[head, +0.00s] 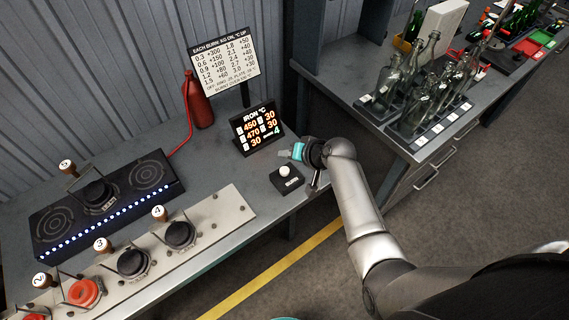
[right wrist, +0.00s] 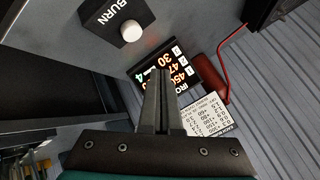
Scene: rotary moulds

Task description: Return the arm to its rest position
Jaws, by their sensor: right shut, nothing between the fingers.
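My right arm (head: 358,205) reaches in from the lower right of the head view. Its gripper (head: 286,154) is over the right end of the grey bench, above and just behind the BURN button box (head: 287,179). In the right wrist view the gripper's fingers (right wrist: 162,100) are together with nothing between them. The white BURN button (right wrist: 131,31) shows at the top of that view, apart from the fingers. My left gripper does not show in the head view.
The IRON °C display (head: 257,127) stands close behind the gripper. A red bottle (head: 198,101), a chart sign (head: 224,59) and a burner plate (head: 105,205) are farther left. A bench with glass bottles (head: 386,88) stands right. Open floor (head: 300,260) lies in front.

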